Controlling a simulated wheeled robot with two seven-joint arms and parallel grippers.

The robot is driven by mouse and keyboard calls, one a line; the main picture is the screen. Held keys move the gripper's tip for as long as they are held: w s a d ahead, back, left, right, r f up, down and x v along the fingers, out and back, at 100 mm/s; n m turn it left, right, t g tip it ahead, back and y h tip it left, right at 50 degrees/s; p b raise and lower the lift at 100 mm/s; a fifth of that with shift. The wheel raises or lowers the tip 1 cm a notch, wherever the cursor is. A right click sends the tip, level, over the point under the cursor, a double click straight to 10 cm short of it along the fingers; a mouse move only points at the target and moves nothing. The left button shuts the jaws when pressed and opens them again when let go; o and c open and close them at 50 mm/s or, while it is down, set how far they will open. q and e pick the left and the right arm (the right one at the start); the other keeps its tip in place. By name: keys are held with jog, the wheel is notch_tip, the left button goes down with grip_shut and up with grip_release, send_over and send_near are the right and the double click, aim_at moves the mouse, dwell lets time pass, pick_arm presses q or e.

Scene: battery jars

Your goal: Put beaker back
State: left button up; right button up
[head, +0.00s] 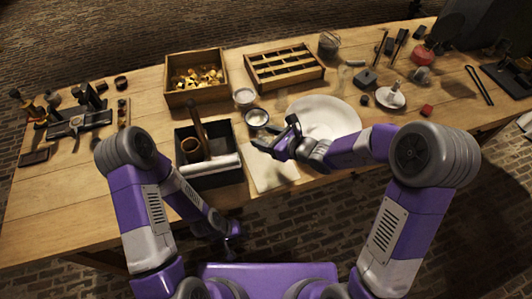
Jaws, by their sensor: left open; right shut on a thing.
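My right gripper (272,141) is over the pale sheet, near the front of the table and left of the white plate. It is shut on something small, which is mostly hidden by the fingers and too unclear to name. A clear glass vessel (345,76), perhaps a beaker, stands behind the white plate (325,116); it is faint. Two small round jars with pale contents, a rear one (244,97) and a front one (256,117), stand just behind the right gripper. My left gripper (232,240) is open, low in front of the table edge, and touches nothing that I can see.
A black open box (226,178) holding a brown cup and a white roll stands left of the pale sheet (272,175). Behind are a wooden box of yellowish pieces (195,98) and a slotted wooden tray (283,84). A candle holder (391,98) stands right. The left-front tabletop is clear.

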notch_tip(320, 180, down, 7)
jog(key=shift+f+b, duration=0.2)
jog(key=shift+b, duration=0.8)
jog(key=shift+f, duration=0.1)
jog(key=o, duration=1.2)
jog(key=shift+c, duration=0.2)
jog(key=p+v, duration=0.2)
jog(key=v, duration=1)
jog(key=shift+p, duration=0.35)
